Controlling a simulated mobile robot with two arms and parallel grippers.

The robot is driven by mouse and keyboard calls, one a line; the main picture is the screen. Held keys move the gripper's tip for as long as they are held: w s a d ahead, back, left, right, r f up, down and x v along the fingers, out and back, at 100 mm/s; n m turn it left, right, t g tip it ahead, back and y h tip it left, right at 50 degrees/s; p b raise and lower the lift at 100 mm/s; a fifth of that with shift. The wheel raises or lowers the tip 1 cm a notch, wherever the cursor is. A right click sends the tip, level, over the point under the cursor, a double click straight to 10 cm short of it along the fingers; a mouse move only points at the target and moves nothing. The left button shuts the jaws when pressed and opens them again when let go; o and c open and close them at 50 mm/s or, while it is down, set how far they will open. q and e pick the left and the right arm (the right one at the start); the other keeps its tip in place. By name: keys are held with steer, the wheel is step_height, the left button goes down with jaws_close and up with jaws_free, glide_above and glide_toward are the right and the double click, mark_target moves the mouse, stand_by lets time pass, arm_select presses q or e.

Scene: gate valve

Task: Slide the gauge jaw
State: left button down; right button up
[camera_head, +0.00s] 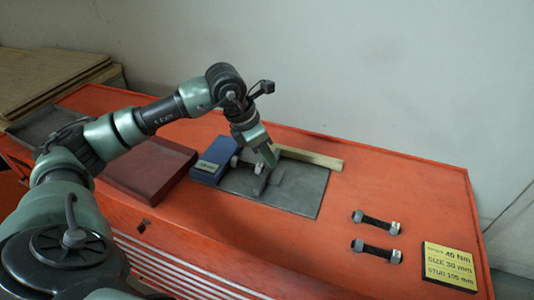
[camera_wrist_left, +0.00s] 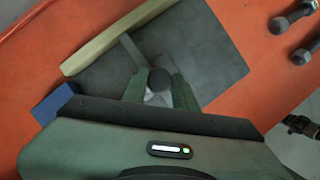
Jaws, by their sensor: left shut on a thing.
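My left gripper (camera_head: 268,163) reaches down over the grey mat (camera_head: 304,200) on the orange cabinet top. In the left wrist view its two green fingers (camera_wrist_left: 160,92) stand on either side of a dark round knob (camera_wrist_left: 160,80) with a light grey piece below it. The gripper is shut on this part, which I take to be the gauge jaw. A grey bar (camera_wrist_left: 132,50) runs from beside the fingers toward the pale strip. In the head view small grey gauge parts (camera_head: 259,184) show below the fingers, partly hidden. My right gripper is not in view.
A blue block (camera_head: 207,172) stands at the mat's left end. A pale strip (camera_head: 315,158) lies along its back edge. A dark red case (camera_head: 150,168) lies to the left. Two studs with nuts (camera_head: 377,222) (camera_head: 377,250) and a yellow label (camera_head: 449,266) lie right.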

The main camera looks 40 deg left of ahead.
arm_select(q)
steer(key=d, duration=0.3)
steer(key=w+d, duration=0.1)
steer(key=d, duration=0.2)
steer(key=w+d+b, duration=0.1)
steer(key=d, duration=0.2)
steer(key=shift+a, duration=0.1)
steer(key=c, duration=1.1)
jaws_free()
steer(key=shift+c, duration=0.2)
steer(key=shift+w+d, duration=0.1)
steer(key=shift+d, duration=0.1)
steer(key=shift+a, duration=0.1)
